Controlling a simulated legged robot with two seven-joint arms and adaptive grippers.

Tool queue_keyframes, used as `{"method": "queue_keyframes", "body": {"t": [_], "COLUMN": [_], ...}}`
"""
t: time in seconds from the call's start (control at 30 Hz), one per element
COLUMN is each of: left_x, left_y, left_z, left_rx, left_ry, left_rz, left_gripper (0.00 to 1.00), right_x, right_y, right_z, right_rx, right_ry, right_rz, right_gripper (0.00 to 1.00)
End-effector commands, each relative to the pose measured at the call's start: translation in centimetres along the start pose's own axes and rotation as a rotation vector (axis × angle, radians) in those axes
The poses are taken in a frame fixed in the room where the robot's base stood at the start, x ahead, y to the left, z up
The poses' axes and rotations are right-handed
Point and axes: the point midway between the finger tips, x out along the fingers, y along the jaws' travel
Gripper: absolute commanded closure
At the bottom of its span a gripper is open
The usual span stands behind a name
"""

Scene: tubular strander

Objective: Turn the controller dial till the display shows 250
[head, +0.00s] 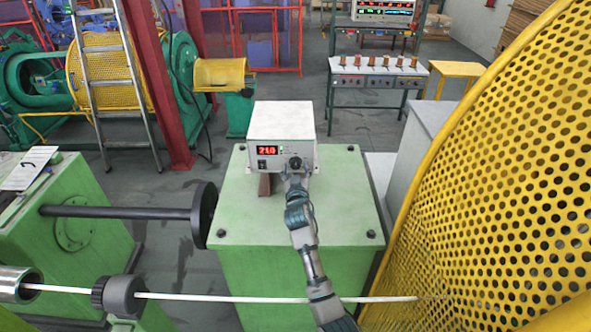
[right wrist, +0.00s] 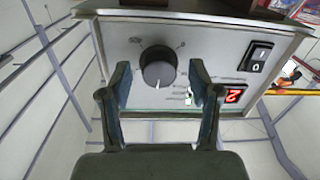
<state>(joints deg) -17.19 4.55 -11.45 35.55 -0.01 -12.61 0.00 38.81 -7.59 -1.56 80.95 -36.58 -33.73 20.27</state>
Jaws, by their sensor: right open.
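The white controller box (head: 281,122) stands on top of a green cabinet. Its red display (head: 267,150) reads what looks like 21.0 in the head view. The black dial (head: 295,163) is on the right of the box's front. In the right wrist view the dial (right wrist: 158,67) shows a white mark pointing down. My right gripper (head: 295,177) reaches up to the dial from below. In the right wrist view the gripper (right wrist: 160,78) is open, one finger on each side of the dial, with gaps between. My left gripper is not in view.
The green cabinet (head: 297,225) has bolts at its corners and free top around the box. A yellow perforated guard (head: 500,150) rises close on the right. A black wheel on a shaft (head: 203,215) stands left. A white rod (head: 230,299) crosses in front. A rocker switch (right wrist: 257,56) is beside the display.

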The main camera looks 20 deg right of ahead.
Motion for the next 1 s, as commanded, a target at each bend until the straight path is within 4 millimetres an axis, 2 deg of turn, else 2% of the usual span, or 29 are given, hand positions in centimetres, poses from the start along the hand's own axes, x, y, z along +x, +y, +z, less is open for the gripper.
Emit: {"method": "queue_keyframes", "body": {"t": [0.07,0.17,0.3,0.33,0.67,1.0], "left_x": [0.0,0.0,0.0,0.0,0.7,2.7], "left_y": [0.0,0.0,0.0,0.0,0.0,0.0], "left_z": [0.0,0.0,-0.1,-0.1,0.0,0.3], "left_rx": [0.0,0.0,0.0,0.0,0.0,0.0], "left_ry": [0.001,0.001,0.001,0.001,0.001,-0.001], "left_rz": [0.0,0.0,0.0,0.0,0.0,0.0], "left_gripper": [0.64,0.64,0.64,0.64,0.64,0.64], "right_x": [0.0,0.0,0.0,0.0,0.0,-0.1], "right_y": [0.0,0.0,0.0,0.0,-0.1,-0.2], "right_z": [0.0,0.0,0.0,0.0,0.2,0.3], "right_rx": [0.0,0.0,0.0,0.0,0.051,0.266], "right_ry": [0.0,0.0,0.0,0.0,0.002,0.011], "right_rz": [0.0,0.0,0.0,0.0,0.0,0.0], "right_gripper": [0.37,0.6,0.95,0.97,0.97,0.97]}}
